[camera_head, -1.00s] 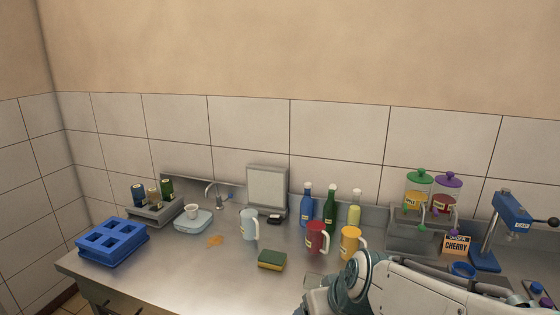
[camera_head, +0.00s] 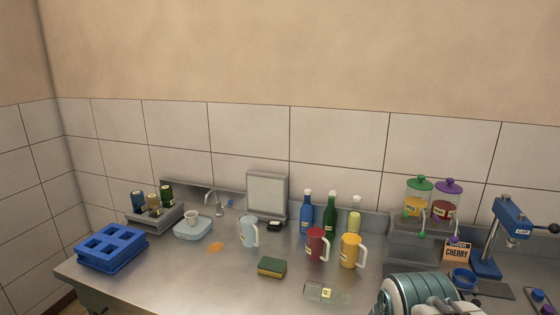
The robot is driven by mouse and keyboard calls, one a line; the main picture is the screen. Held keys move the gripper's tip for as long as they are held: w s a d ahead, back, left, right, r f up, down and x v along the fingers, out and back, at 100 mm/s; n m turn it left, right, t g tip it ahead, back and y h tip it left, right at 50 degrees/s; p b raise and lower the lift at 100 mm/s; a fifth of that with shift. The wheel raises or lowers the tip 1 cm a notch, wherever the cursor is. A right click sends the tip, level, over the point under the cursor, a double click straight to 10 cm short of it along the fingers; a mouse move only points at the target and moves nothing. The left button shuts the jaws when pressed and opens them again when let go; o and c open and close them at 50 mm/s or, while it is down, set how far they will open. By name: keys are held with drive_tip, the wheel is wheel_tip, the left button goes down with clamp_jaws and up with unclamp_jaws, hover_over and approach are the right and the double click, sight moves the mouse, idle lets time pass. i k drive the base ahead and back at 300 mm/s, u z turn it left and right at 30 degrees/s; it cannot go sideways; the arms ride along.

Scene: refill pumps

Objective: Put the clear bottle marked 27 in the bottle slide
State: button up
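A clear bottle (camera_head: 327,293) lies on its side on the steel counter near the front edge, with a small pale label too small to read. It is the only clear bottle I see lying down. A grey sloped rack (camera_head: 170,222) at the back left, which looks like the bottle slide, holds a blue, a tan and a green bottle. My gripper is not in view; only a rounded part of my arm shows at the lower right, to the right of the clear bottle and apart from it in the picture.
A blue crate (camera_head: 112,264) sits at the left end. A sponge (camera_head: 272,267) and several mugs, one of them red (camera_head: 317,244), stand mid-counter. Upright bottles, one green (camera_head: 330,214), line the back. Dispensers (camera_head: 418,203) and a blue press (camera_head: 510,220) stand at right.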

sight(318, 292)
drive_tip(key=z, duration=3.55)
drive_tip(key=k, duration=1.7)
drive_tip(key=u, duration=1.25)
drive_tip(key=i, duration=0.5)
drive_tip(key=u, duration=0.05)
